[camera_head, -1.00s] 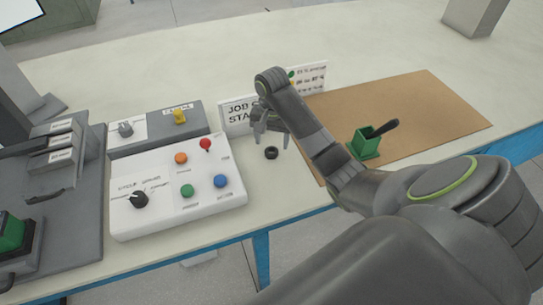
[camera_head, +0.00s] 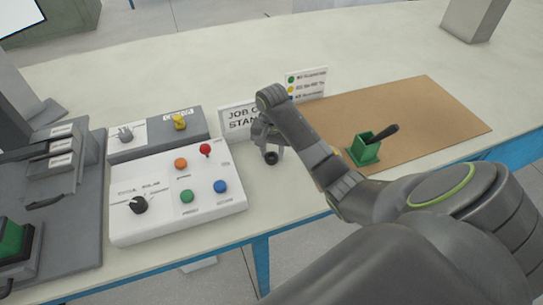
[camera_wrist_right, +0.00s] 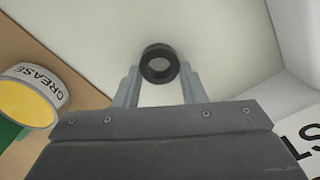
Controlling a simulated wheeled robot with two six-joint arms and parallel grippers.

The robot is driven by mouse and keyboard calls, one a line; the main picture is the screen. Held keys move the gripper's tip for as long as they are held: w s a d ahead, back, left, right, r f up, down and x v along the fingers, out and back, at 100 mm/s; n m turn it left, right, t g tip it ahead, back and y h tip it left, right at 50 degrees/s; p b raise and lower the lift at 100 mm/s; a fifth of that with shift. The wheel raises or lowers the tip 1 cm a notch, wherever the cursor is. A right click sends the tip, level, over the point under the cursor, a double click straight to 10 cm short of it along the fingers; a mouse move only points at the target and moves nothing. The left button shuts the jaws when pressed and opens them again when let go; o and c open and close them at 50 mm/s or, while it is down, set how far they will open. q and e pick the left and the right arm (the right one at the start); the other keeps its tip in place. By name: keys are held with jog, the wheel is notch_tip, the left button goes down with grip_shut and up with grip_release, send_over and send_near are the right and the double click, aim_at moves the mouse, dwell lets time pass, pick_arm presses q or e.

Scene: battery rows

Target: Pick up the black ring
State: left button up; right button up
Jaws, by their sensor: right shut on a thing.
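The black ring (camera_head: 271,157) is a small dark ring just right of the white control box, near the front of the pale table. My right gripper (camera_head: 268,143) reaches down over it. In the right wrist view the ring (camera_wrist_right: 159,64) sits between the two fingertips of my right gripper (camera_wrist_right: 159,78), which are shut on it. I cannot tell whether the ring still touches the table. My left gripper is not in view.
The white control box (camera_head: 123,228) with coloured buttons stands left of the gripper. A white sign (camera_head: 236,118) stands behind it. A green holder (camera_head: 364,153) with a black-handled tool stands on the brown mat (camera_head: 420,110) at right.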

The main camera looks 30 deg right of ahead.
jog(key=shift+r, duration=0.1)
jog(key=shift+r, duration=0.25)
notch_tip(320, 180, up, 6)
jog(key=shift+w+f+p, duration=0.1)
jog(key=shift+f+p, duration=0.1)
jog(key=shift+p, duration=0.8)
jog(key=shift+r+p, duration=1.9)
jog(key=shift+p, duration=0.15)
